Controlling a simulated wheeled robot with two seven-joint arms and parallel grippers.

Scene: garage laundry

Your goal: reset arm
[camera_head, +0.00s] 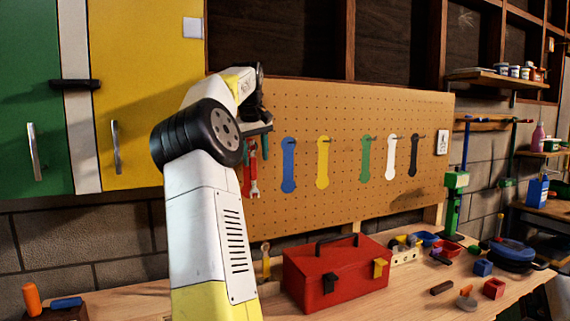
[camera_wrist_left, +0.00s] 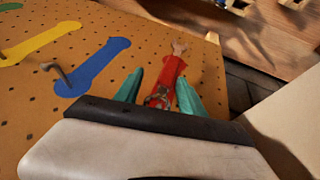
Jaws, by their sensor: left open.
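My left arm rises in front of the pegboard (camera_head: 340,180). My left gripper (camera_head: 256,150) is at the board's left part, at a red-handled wrench (camera_head: 253,183). In the left wrist view, the teal fingers of my left gripper (camera_wrist_left: 160,93) stand apart on either side of the wrench (camera_wrist_left: 170,72). The gripper is open; whether a finger touches the wrench is not clear. The dark edge of the gripper body hides the wrench's lower part in that view. My right gripper is not in view.
Blue (camera_head: 289,165), yellow (camera_head: 322,163) and other coloured wrench outlines with pegs lie to the right. A red toolbox (camera_head: 335,275) stands on the workbench (camera_head: 425,300) below. Several small items are at bench right.

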